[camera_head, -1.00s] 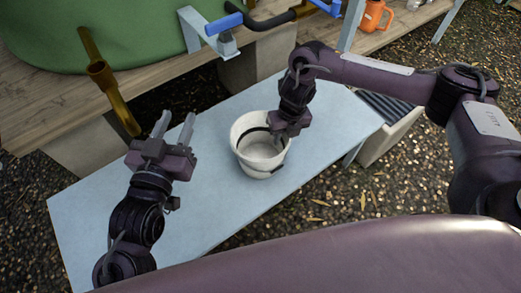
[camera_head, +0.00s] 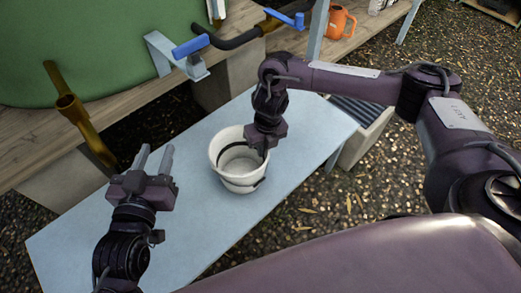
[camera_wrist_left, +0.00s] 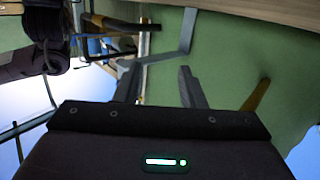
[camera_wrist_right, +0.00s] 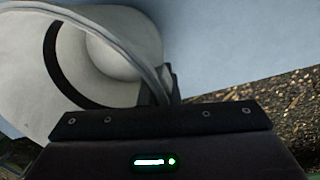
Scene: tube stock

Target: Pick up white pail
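The white pail (camera_head: 240,178) stands upright on the light blue table (camera_head: 190,215), with a thin black handle along it. My right gripper (camera_head: 262,152) is at the pail's right rim, pointing down. In the right wrist view the pail (camera_wrist_right: 110,50) fills the upper left, and my right fingers (camera_wrist_right: 160,88) are close together on its rim, partly hidden by the gripper body. My left gripper (camera_head: 155,158) is open and empty above the table, left of the pail. Its spread fingers (camera_wrist_left: 160,85) also show in the left wrist view.
A green tank (camera_head: 90,50) with a brass pipe (camera_head: 75,115) and a blue-handled valve (camera_head: 190,47) stands behind the table. An orange can (camera_head: 338,20) is on a wooden bench at the back. The table between left gripper and pail is clear.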

